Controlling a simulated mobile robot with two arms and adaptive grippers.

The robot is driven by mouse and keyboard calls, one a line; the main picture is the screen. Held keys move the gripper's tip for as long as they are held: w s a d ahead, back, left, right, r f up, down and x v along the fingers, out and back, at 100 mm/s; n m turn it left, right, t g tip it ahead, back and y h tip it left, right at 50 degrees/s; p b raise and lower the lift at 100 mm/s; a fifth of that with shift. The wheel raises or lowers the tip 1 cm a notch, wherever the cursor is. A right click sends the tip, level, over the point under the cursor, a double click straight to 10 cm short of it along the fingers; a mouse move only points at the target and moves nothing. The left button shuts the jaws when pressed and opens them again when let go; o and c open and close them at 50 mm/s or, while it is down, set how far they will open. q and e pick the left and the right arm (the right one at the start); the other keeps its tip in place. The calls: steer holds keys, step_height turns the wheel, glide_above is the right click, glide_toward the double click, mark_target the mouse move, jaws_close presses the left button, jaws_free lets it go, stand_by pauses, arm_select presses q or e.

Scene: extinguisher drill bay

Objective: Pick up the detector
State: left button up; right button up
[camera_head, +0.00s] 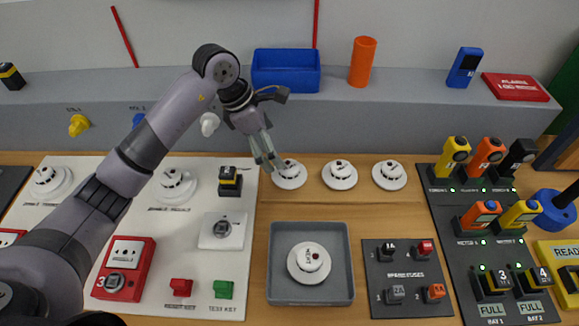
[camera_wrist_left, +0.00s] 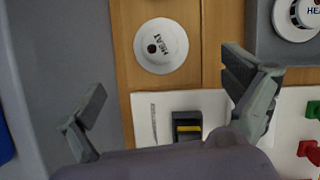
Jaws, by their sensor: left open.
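Several round white detectors are in view. Three stand in a row on the wooden table: a left one (camera_head: 289,174), a middle one (camera_head: 339,175) and a right one (camera_head: 389,175). Another detector (camera_head: 309,262) sits in the grey tray (camera_head: 348,268). My left gripper (camera_head: 268,160) points down, just left of and above the row's left detector. The tray's detector (camera_wrist_left: 298,14) is partly cut off there. My right gripper is not in view.
A white board (camera_head: 200,290) at the left holds two more detectors (camera_head: 175,185) (camera_head: 50,180), a red call box (camera_head: 124,268) and a black-yellow block (camera_head: 230,181). A blue bin (camera_head: 286,70) and orange cylinder (camera_head: 362,61) stand on the back ledge. Dark racks fill the right.

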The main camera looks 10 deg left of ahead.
mark_target(288, 166)
arm_select(q)
steer(key=p+x, duration=0.1)
steer(key=x, duration=0.3)
steer(key=shift+w+d+f, duration=0.1)
steer(key=shift+w+f, duration=0.05)
steer(key=shift+f, duration=0.2)
steer(key=p+x, duration=0.2)
steer(key=x, duration=0.3)
steer(key=shift+f, duration=0.15)
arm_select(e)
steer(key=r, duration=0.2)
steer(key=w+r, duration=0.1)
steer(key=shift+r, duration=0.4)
arm_select(q)
steer(key=shift+c, duration=0.5)
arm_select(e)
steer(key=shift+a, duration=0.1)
arm_select(q)
steer(key=shift+c, duration=1.3)
steer(key=c, duration=1)
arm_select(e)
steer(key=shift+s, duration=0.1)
